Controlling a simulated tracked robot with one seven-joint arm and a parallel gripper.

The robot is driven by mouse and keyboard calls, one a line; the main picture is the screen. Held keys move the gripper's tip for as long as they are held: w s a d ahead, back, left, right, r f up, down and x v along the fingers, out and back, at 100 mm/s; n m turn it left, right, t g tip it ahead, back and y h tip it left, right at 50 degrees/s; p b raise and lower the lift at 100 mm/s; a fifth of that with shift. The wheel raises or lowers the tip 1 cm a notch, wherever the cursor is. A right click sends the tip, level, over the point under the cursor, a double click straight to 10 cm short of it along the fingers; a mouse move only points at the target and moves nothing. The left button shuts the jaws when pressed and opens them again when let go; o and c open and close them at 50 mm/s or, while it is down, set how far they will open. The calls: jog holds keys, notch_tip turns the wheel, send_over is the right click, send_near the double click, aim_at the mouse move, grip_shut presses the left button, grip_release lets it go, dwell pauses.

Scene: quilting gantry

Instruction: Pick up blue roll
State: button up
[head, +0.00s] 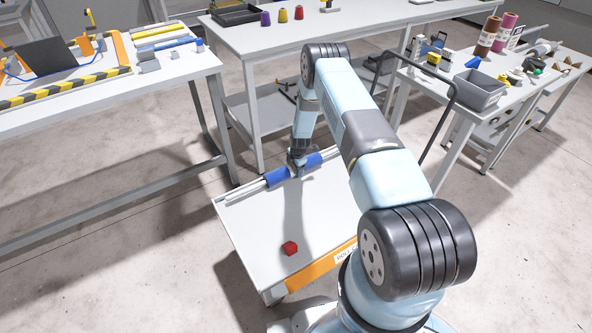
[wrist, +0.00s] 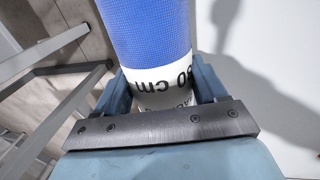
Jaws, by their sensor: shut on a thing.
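The blue roll (head: 277,177) lies across the far side of a low white table, along a pale bar or tube. Blue shows on both sides of my gripper (head: 298,166), with a pale band between. In the wrist view the blue roll (wrist: 145,32) runs up out of the frame and has a white band with black print reading "cm". My gripper (wrist: 160,98) has a finger on each side of this band and is shut on the roll. The head view does not show clearly whether the roll touches the table.
White workbenches stand at left, behind and right. A grey bin (head: 478,90) and a dark curved rail (head: 447,115) are at right.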

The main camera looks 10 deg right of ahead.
jog(key=shift+c, duration=1.3)
